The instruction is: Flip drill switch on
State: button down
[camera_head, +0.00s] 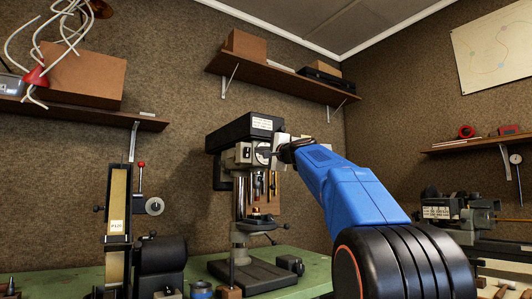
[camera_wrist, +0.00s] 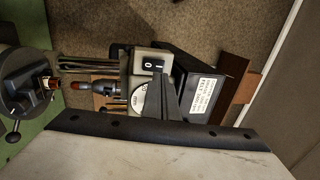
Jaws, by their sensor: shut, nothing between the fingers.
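The drill press (camera_head: 262,125) stands on the green bench, with a dark head and a white label. Its switch (camera_wrist: 152,65) is a black rocker with white marks on a pale box; it also shows small on the drill's front in the head view (camera_head: 246,153). I cannot tell which side of the rocker is pressed. My gripper (camera_head: 273,152) is shut and empty in front of the drill head. In the wrist view its dark fingers (camera_wrist: 158,92) lie just below the switch in the picture, partly over a round white dial (camera_wrist: 140,99). I cannot tell whether they touch the drill.
The drill's chuck (camera_wrist: 100,87) and base plate (camera_head: 262,276) are below the head. A brown wall shelf (camera_head: 280,84) with boxes hangs above. A lathe-like machine (camera_head: 450,212) is at the right.

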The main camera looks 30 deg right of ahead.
aim_at(248, 149)
jog(key=w, duration=0.3)
jog(key=w+r, duration=0.1)
jog(key=w, duration=0.2)
jog(key=shift+w+a+r, duration=0.1)
jog(key=shift+w, duration=0.1)
jog(key=shift+w, duration=0.1)
